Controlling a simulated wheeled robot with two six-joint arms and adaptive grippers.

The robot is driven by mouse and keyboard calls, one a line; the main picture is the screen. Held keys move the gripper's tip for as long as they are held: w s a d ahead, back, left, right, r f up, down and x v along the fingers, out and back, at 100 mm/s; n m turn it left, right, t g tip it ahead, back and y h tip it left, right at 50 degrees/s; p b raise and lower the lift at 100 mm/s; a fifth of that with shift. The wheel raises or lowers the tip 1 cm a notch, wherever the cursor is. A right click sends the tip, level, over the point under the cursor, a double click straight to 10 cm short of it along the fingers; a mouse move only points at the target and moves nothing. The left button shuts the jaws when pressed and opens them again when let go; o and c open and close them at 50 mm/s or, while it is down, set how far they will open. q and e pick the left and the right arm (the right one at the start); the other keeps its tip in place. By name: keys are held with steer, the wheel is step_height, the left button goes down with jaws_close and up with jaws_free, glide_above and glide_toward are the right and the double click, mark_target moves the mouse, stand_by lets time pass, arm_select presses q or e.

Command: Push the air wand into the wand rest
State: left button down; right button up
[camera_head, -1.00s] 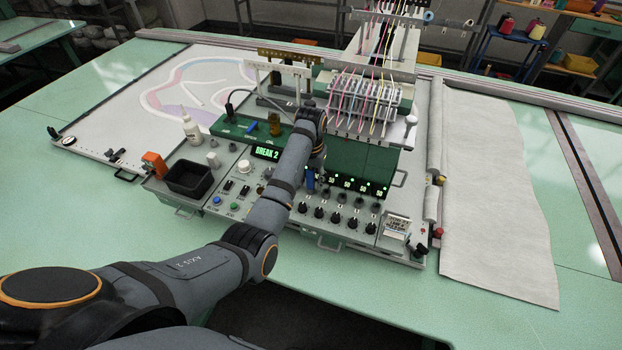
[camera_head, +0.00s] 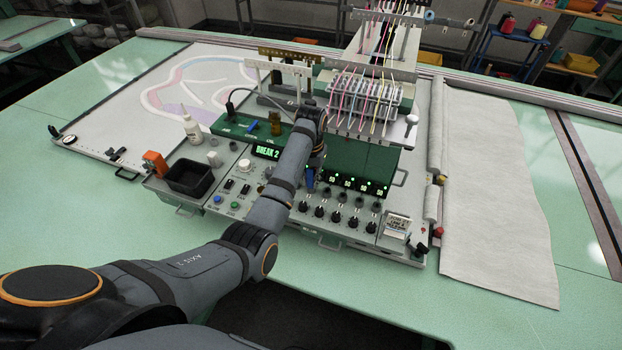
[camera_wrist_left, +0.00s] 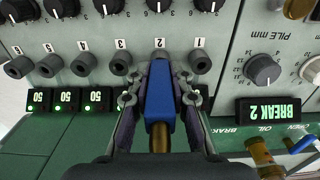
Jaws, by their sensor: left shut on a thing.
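The air wand (camera_wrist_left: 160,98) is a blue handle with a brass end, gripped between the two fingers of my left gripper (camera_wrist_left: 161,103) in the left wrist view. My left gripper is shut on it, over the front of the control panel. In the head view, a small part of the blue wand (camera_head: 310,179) shows below my left gripper (camera_head: 314,165), at the panel's upper edge. The wand's far end is close to the numbered row of grey sockets, near numbers 1 and 2. I cannot make out the wand rest or tell whether the wand touches it. My right gripper is not in view.
Several black knobs (camera_head: 336,217) and grey sockets (camera_wrist_left: 121,64) line the panel around the wand. Green digit displays (camera_wrist_left: 67,100) and the BREAK 2 display (camera_wrist_left: 275,111) flank it. An amber oil bottle (camera_head: 275,123) stands behind. A black bin (camera_head: 189,179) sits to the left.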

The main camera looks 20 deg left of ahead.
mark_target(311, 171)
arm_select(q)
steer(key=shift+s+f, duration=0.25)
steer(key=shift+f, duration=0.2)
steer(key=c, duration=1.9)
jaws_free()
jaws_close()
steer(key=shift+r, duration=0.1)
steer(key=shift+w+a+r, duration=0.1)
steer(key=shift+w+r, duration=0.3)
steer(key=shift+r, duration=1.6)
